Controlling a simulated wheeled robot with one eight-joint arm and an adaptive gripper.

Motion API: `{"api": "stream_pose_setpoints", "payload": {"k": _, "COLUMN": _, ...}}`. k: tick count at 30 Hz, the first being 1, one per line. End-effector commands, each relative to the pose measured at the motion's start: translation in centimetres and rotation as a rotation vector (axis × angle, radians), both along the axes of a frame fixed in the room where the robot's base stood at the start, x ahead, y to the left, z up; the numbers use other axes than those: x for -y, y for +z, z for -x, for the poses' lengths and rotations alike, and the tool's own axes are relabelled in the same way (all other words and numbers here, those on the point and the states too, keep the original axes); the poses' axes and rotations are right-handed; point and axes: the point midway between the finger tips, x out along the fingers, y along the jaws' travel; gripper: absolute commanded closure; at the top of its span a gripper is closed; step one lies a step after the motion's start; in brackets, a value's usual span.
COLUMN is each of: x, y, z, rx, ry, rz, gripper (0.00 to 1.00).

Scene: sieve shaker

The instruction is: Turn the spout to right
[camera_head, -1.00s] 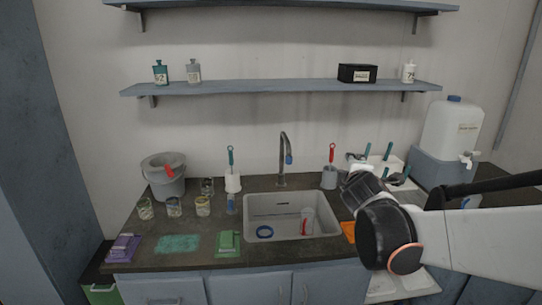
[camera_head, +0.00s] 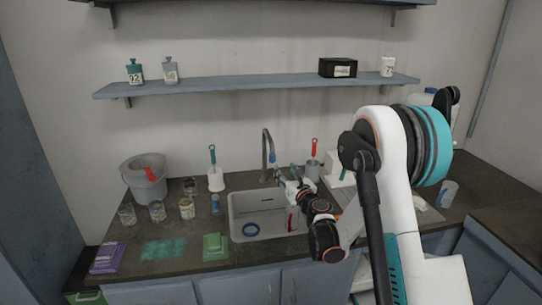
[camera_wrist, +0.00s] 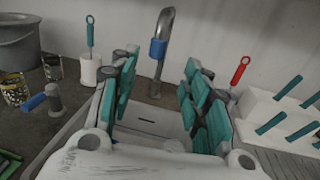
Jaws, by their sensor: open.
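The spout (camera_head: 265,146) is a grey gooseneck tap with a blue tip. It rises at the back edge of the sink (camera_head: 232,208). In the wrist view the spout (camera_wrist: 168,22) stands upright beyond the gap between my fingers, its blue tip (camera_wrist: 157,49) hanging toward me. My gripper (camera_head: 286,176) is over the sink, just right of and in front of the spout. In the wrist view my gripper (camera_wrist: 159,72) has its teal-padded fingers spread wide, with nothing held between them. The spout looks apart from both fingers.
A white rack (camera_wrist: 255,106) with teal handles is at right. A grey bucket (camera_head: 147,186) and jars stand left.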

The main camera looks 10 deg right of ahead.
Motion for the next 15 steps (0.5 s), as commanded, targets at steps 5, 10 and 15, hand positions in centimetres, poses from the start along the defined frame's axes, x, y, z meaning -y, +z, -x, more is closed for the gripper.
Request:
{"api": "stream_pose_setpoints", "payload": {"k": 5, "x": -0.3, "y": -0.6, "z": -0.9, "rx": 0.001, "ry": 0.009, "rz": 0.025, "gripper": 0.57}}
{"api": "stream_pose_setpoints", "payload": {"k": 10, "x": -0.7, "y": -0.6, "z": -3.5, "rx": 0.001, "ry": 0.009, "rz": 0.022, "gripper": 0.57}}
{"api": "stream_pose_setpoints", "payload": {"k": 15, "x": -1.3, "y": -0.7, "z": -6.8, "rx": 0.0, "ry": 0.008, "rz": 0.021, "gripper": 0.57}}
